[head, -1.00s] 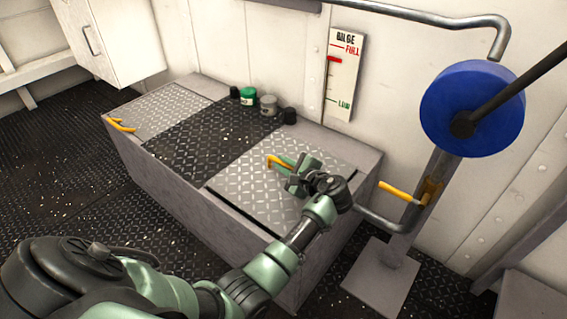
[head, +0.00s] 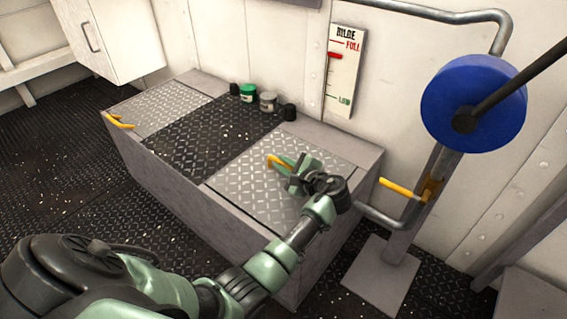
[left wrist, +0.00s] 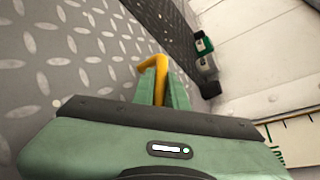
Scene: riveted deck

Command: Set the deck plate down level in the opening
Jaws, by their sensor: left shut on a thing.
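The deck plate (head: 250,183) is a grey diamond-tread plate with a yellow handle (head: 272,160), at the right end of the raised box. It looks level and about flush with the box top, its edges close along the opening's rim. Whether it rests fully all round I cannot tell. My left gripper (head: 284,164) is shut on the yellow handle. The left wrist view shows the handle (left wrist: 151,64) between the green fingers, with the plate (left wrist: 70,50) beyond. My arm hides the plate's right part. My right gripper is not in view.
A second grey plate (head: 158,107) with a yellow handle lies at the box's left end, with dark tread (head: 210,130) between. Small jars (head: 267,101) stand along the back edge. A blue wheel (head: 472,105) on a post with a yellow lever (head: 398,188) stands right.

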